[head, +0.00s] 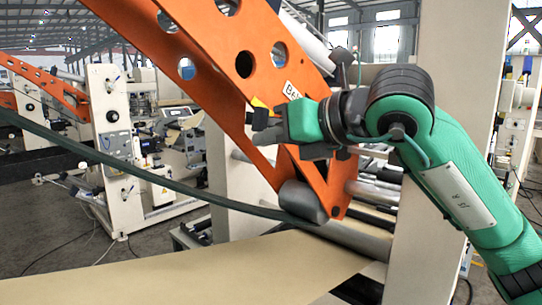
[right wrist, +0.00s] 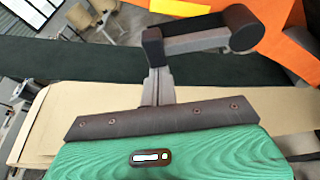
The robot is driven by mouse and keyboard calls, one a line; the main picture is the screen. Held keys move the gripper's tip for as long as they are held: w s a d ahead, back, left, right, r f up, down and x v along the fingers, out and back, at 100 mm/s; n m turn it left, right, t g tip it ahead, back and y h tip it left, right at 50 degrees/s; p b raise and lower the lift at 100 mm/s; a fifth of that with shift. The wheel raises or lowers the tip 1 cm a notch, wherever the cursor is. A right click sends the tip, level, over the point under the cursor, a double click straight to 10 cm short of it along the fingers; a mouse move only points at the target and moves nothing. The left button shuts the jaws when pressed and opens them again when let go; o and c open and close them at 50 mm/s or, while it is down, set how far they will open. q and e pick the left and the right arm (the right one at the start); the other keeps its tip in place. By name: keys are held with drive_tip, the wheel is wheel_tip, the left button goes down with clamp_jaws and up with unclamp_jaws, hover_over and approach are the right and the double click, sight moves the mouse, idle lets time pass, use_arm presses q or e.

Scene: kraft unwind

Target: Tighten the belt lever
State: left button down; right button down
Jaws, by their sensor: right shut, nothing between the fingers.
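The belt lever (right wrist: 205,40) is a grey bar with a dark round hub at its right end, in the upper part of the right wrist view. My right gripper (right wrist: 154,48) is shut with nothing between its dark fingertips. The fingertips are at the lever's left end; I cannot tell whether they touch it. In the head view my right gripper (head: 264,122) is in front of the orange arm, where the lever is hard to tell apart. The dark green belt (head: 150,178) runs across to a grey roller end (head: 304,202). My left gripper is out of view.
The orange arm (head: 232,85) slopes down close to my right gripper. Brown kraft paper (head: 215,272) runs below the belt. A cream machine post (head: 440,75) stands behind my right arm. Other machines (head: 115,150) stand at the back left.

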sight(263, 118)
drive_tip(key=r+m+y+b, duration=0.1)
drive_tip(key=b, duration=0.2)
drive_tip(key=shift+r+m+g, duration=0.15)
drive_tip(key=shift+m+g, duration=0.15)
drive_tip(key=shift+m, duration=0.1)
drive_tip(key=shift+w+d+r+m+b, duration=0.15)
drive_tip(key=shift+r+m+b, duration=0.25)
drive_tip(key=shift+r+b, duration=0.25)
drive_tip(key=shift+r+g+y, duration=0.3)
drive_tip(key=shift+r, duration=0.1)
drive_tip(key=shift+f+m, duration=0.1)
drive_tip(key=shift+m, duration=0.2)
